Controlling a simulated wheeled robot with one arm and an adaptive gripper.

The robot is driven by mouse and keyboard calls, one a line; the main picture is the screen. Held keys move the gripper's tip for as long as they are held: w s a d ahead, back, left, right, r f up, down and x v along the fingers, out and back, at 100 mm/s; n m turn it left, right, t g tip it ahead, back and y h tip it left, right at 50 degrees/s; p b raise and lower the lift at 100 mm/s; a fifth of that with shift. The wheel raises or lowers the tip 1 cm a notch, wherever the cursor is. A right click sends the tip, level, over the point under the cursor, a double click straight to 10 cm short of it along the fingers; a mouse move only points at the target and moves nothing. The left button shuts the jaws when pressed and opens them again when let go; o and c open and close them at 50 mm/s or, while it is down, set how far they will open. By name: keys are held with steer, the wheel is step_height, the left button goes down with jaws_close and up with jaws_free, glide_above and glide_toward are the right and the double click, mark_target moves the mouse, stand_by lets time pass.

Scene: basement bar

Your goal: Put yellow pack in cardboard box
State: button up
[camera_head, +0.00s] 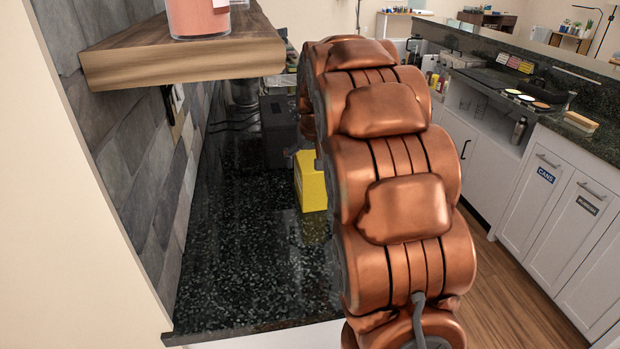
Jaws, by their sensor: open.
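The yellow pack (312,182) stands upright on the dark speckled counter (245,270), just left of my copper arm. My arm hides its right side. I see no cardboard box that I can make out.
A wooden shelf (185,55) with a pink-filled container (198,18) juts over the counter at left. A dark box-like appliance (279,130) stands behind the pack. The counter's front is clear. White cabinets (540,185) line the right, across a wooden floor.

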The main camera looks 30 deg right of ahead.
steer(key=shift+f, duration=0.25)
stand_by(0.3)
steer(key=shift+c, duration=0.2)
jaws_close()
stand_by(0.8)
